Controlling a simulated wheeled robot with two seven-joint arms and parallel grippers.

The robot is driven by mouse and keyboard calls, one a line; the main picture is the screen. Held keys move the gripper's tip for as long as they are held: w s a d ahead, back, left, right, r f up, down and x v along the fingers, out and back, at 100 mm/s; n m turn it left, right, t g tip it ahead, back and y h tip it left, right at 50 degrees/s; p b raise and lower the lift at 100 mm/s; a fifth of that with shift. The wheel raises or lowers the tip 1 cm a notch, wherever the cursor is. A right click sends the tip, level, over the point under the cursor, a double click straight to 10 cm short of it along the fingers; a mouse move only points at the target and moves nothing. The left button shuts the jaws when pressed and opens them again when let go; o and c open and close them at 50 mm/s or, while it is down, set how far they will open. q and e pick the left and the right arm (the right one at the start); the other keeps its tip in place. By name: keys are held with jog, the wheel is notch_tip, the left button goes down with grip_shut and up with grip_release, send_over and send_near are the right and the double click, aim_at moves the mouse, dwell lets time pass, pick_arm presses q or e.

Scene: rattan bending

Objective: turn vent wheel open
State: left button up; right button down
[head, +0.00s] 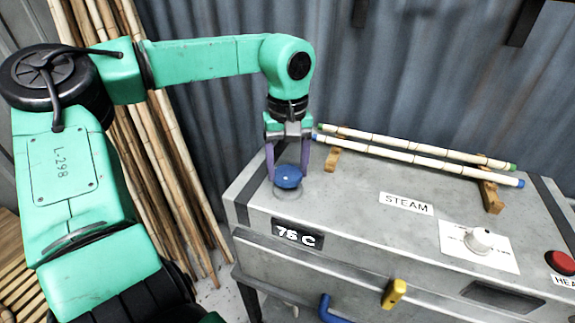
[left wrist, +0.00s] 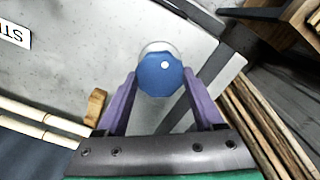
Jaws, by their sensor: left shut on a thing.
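The vent wheel (head: 288,177) is a small blue round knob with a white dot, on a pale round base at the left end of the grey steam box's top. My left gripper (head: 288,172) comes down on it from above, its purple fingers on either side of the wheel. In the left wrist view the blue wheel (left wrist: 160,75) sits between the tips of my left gripper (left wrist: 160,80), which is shut on it. The white dot faces up near the wheel's middle. My right gripper is not in view.
The steam box (head: 365,225) carries two rattan poles (head: 420,158) on wooden rests, a white dial (head: 478,240), a red button (head: 560,262) and a "75 C" display (head: 297,235). A yellow handle (head: 394,292) juts from its front. Tall canes (head: 160,150) lean at the left.

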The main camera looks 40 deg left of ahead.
aim_at(288, 173)
pick_arm(q)
jog(key=shift+r, duration=0.1)
dwell(0.4)
jog(key=o, duration=1.4)
jog(key=shift+c, duration=0.2)
jog(key=shift+r, duration=0.25)
notch_tip(288, 173, up, 14)
jog(key=b, duration=0.1)
jog(key=shift+b, duration=0.4)
